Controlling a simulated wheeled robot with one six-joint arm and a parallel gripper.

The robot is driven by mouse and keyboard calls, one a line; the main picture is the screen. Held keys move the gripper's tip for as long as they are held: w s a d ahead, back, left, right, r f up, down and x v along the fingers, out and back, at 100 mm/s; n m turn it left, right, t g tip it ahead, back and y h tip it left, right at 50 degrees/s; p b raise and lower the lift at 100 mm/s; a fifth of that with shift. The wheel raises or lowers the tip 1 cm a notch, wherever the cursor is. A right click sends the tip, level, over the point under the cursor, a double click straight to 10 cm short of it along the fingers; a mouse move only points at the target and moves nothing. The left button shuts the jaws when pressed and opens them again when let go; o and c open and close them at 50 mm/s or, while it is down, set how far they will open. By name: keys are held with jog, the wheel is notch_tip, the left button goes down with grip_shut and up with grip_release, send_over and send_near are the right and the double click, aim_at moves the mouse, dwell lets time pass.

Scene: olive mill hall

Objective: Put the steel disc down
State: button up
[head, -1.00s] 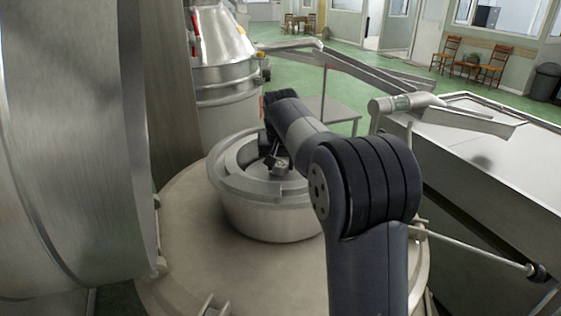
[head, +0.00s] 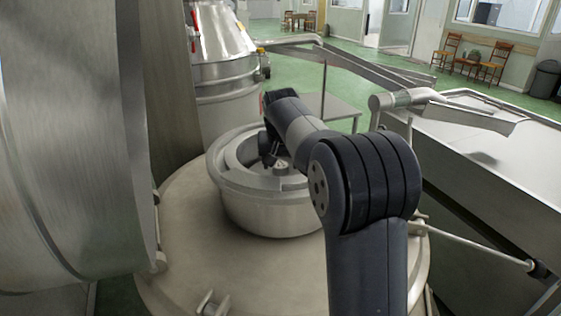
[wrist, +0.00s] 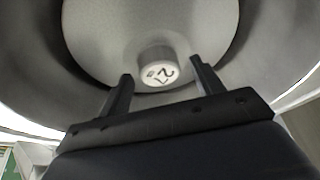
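The steel disc (wrist: 100,40) is pale grey and round, with a short knob (wrist: 157,72) at its middle that bears a dark mark like a 2. It lies inside a round steel basin (head: 275,216), below the rim; the head view shows part of the disc (head: 260,180), the rest hidden by my arm and the rim. My gripper (wrist: 162,84) is open, its two fingers on either side of the knob with a gap at each side. In the head view my gripper (head: 272,160) points down over the disc.
The basin stands on a broad round steel lid (head: 190,240). A big steel drum (head: 60,150) rises close on the left. A steel trough (head: 490,150) runs along the right.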

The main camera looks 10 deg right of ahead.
jog(key=shift+r, duration=0.1)
jog(key=shift+r, duration=0.35)
jog(key=v, duration=1.2)
jog(key=shift+r+p, duration=0.25)
jog(key=shift+p, duration=0.05)
jog(key=shift+w+f, duration=0.1)
jog(key=shift+f, duration=0.05)
jog(key=x, duration=1.3)
jog(key=shift+s+f+b, duration=0.25)
jog(key=shift+s+b, duration=0.05)
jog(key=shift+b, duration=0.1)
jog(key=shift+r, duration=0.4)
